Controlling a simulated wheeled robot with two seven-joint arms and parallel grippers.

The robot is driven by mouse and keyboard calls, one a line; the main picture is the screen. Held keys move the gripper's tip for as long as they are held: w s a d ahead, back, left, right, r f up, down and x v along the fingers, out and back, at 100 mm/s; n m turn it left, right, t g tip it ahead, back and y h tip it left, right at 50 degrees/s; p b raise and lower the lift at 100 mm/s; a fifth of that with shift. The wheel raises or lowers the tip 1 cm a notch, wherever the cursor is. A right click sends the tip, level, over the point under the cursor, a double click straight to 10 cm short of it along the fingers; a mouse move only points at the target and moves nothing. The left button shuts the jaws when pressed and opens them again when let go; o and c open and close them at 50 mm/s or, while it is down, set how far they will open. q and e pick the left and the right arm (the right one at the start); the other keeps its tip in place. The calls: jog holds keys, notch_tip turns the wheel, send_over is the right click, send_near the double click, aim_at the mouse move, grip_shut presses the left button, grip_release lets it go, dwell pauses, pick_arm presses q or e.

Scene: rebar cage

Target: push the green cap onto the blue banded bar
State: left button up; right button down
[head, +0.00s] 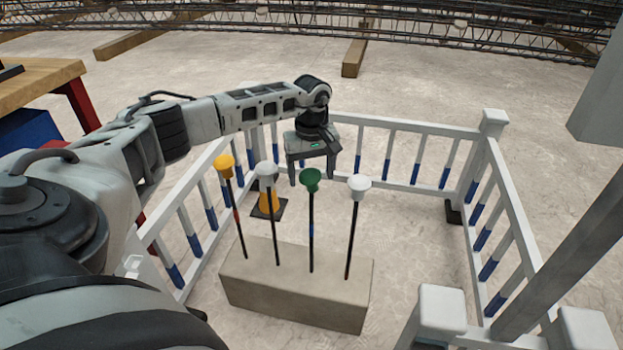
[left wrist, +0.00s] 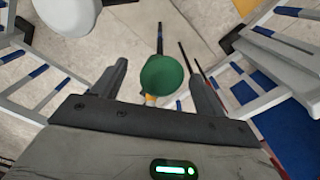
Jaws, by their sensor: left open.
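The green cap (head: 311,180) sits at the top of the third bar from the left, the bar with a blue band (head: 312,229). The bar stands upright in a concrete block (head: 295,285). My left gripper (head: 311,175) is open, fingers pointing down, at the green cap. In the left wrist view, the green cap (left wrist: 163,75) shows between the two open fingers, with no clear contact. How far the cap sits down on the bar cannot be told. My right gripper is not in view.
An orange cap (head: 224,163) and two white caps, left (head: 266,172) and right (head: 359,185), top the neighbouring bars. A white and blue railing (head: 400,140) encloses the block. An orange cone (head: 268,203) stands behind. Open floor lies right of the block.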

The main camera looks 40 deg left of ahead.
aim_at(311, 173)
pick_arm(q)
notch_tip(311, 173, up, 14)
jog(key=p, duration=0.2)
jog(key=shift+s+p, duration=0.2)
jog(key=shift+p, duration=0.15)
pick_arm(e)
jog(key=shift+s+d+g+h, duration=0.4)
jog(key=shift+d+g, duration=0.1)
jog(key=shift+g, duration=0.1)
